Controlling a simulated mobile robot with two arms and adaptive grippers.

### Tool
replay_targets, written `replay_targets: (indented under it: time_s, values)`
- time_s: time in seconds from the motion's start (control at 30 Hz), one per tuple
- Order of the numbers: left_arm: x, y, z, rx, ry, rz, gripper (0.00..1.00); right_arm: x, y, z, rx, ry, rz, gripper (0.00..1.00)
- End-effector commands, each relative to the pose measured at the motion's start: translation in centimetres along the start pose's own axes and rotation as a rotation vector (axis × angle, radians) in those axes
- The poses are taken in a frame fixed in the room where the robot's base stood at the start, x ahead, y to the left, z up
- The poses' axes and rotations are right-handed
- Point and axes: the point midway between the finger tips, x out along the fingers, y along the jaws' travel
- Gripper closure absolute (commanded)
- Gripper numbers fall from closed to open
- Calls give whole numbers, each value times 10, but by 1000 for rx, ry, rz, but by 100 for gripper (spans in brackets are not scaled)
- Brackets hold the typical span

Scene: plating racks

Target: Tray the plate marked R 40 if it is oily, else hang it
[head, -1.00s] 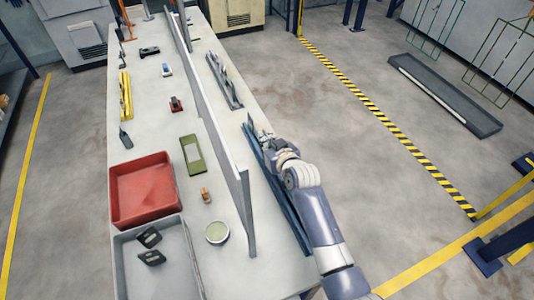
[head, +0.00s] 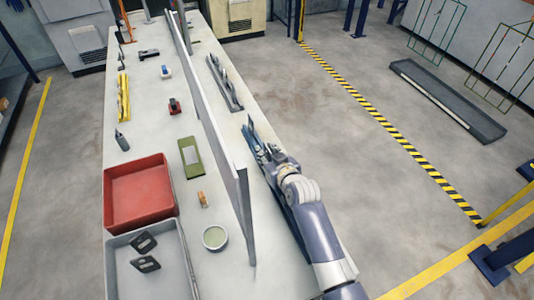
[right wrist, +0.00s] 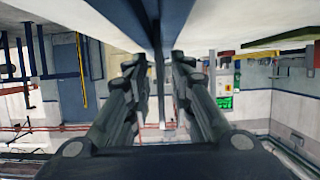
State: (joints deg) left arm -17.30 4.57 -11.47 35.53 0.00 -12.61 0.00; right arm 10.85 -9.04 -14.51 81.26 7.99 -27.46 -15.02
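Two dark plates, one (head: 143,242) above the other (head: 147,264), lie in the grey bin (head: 112,262) at the lower left in the head view. No R 40 marking or oil can be made out on any plate. My right gripper (head: 264,151) is over the blue rack (head: 250,136) on the table's right strip. In the right wrist view its two fingers (right wrist: 158,62) stand apart, with a narrow blue-grey bar (right wrist: 157,30) running between them; I see no clear grip on it. My left gripper is out of view.
A white divider (head: 213,125) runs along the table. A grey rack (head: 224,84) stands beyond my right gripper. Left of the divider are a red bin (head: 138,190), a green item (head: 191,158), a round tin (head: 215,238) and small tools.

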Motion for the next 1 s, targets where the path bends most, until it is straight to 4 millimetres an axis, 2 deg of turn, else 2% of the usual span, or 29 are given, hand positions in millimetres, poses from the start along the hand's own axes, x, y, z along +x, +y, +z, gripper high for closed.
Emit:
replay_targets:
  time_s: [0.27,0.43,0.77,1.0]
  values:
    - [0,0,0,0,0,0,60,0,0,0,0,1,0,75]
    - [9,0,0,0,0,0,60,1,0,1,3,3,0,75]
    - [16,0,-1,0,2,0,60,-37,0,2,-1,3,1,75]
    - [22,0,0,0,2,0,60,-70,0,2,0,1,0,75]
